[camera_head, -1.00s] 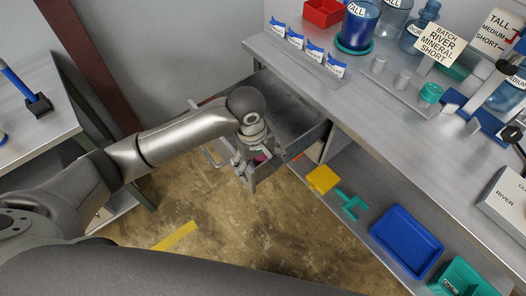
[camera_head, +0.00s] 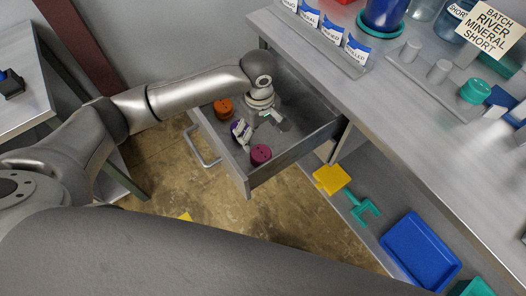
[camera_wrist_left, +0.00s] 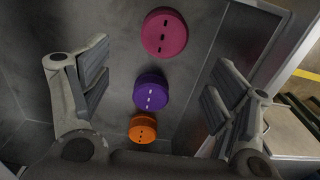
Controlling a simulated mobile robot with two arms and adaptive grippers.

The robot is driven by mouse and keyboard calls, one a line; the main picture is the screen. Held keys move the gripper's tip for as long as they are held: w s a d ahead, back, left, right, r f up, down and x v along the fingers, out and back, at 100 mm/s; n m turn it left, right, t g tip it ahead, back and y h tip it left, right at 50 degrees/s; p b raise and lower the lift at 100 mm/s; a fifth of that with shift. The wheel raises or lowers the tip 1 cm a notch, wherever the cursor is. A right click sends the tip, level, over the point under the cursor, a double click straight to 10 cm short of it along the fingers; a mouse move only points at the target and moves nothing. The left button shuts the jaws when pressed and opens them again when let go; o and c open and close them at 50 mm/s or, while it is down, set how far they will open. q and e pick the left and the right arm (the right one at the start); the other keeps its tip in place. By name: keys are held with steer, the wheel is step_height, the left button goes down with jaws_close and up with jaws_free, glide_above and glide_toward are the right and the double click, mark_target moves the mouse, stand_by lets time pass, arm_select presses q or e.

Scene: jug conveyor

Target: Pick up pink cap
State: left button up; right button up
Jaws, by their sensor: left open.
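The pink cap (camera_head: 260,154) lies in the open drawer (camera_head: 290,155), near its front corner. In the left wrist view the pink cap (camera_wrist_left: 164,33) is at the top, beyond the fingertips. A purple cap (camera_wrist_left: 151,92) shows between the fingers and an orange cap (camera_wrist_left: 143,128) below it. In the head view the purple cap (camera_head: 240,130) is partly covered by a finger, and the orange cap (camera_head: 223,107) is farther left. My left gripper (camera_head: 259,126) is open and empty, over the drawer and behind the pink cap. My right gripper is not in view.
The drawer walls and the grey counter (camera_head: 385,95) edge flank my left gripper on the right. A row of labelled holders (camera_head: 322,36) and a teal cap (camera_head: 474,91) stand on the counter. A blue tray (camera_head: 420,250) and yellow piece (camera_head: 331,179) lie on the lower shelf.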

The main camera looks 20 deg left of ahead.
mark_target(261, 153)
arm_select(q)
steer(key=f, duration=0.3)
steer(key=shift+s+f, duration=0.35)
steer(key=shift+s+d+f+p, duration=0.1)
steer(key=shift+f+p, duration=0.05)
steer(key=shift+f, duration=1.4)
steer(key=shift+d+f+p, duration=0.1)
steer(key=shift+f+p, duration=0.05)
steer(key=shift+f, duration=1.35)
steer(key=c, duration=0.8)
